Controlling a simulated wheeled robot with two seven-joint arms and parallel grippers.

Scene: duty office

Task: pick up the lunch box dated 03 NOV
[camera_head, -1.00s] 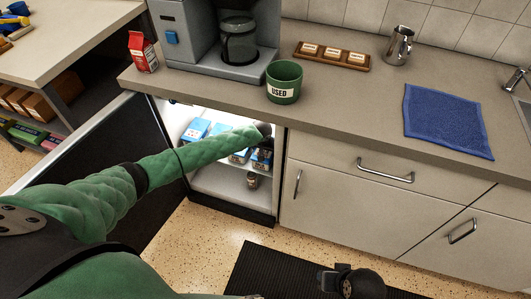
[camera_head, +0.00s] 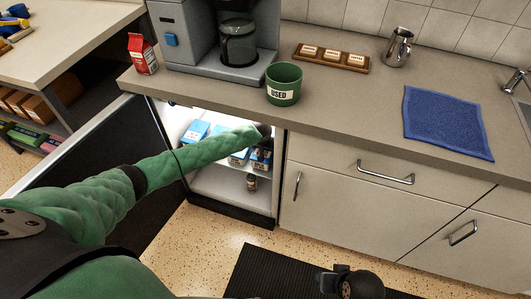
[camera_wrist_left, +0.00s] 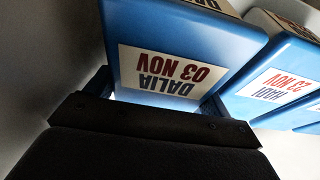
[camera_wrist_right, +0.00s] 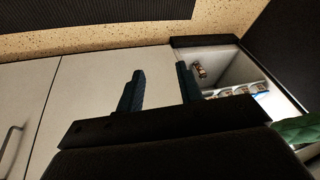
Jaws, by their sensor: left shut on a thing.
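The blue lunch box labelled DALIA 03 NOV (camera_wrist_left: 170,72) fills the middle of the left wrist view, its label upside down. My left gripper (camera_wrist_left: 157,98) is shut on it, with a finger at each side. In the head view my left arm reaches into the open lit fridge, and my left gripper (camera_head: 263,131) is at the opening's right side, mostly hidden. A second blue box labelled HADI 23 NOV (camera_wrist_left: 272,85) stands close to the right of the held box in the left wrist view. My right gripper (camera_wrist_right: 160,88) is open and empty in front of cabinet doors.
Other blue and white boxes (camera_head: 195,131) stand on the fridge shelf. A small jar (camera_head: 251,183) stands lower down. The open fridge door (camera_head: 95,150) is at the left, and the counter (camera_head: 335,105) overhangs the opening. A green USED bin (camera_head: 284,84) stands above it.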

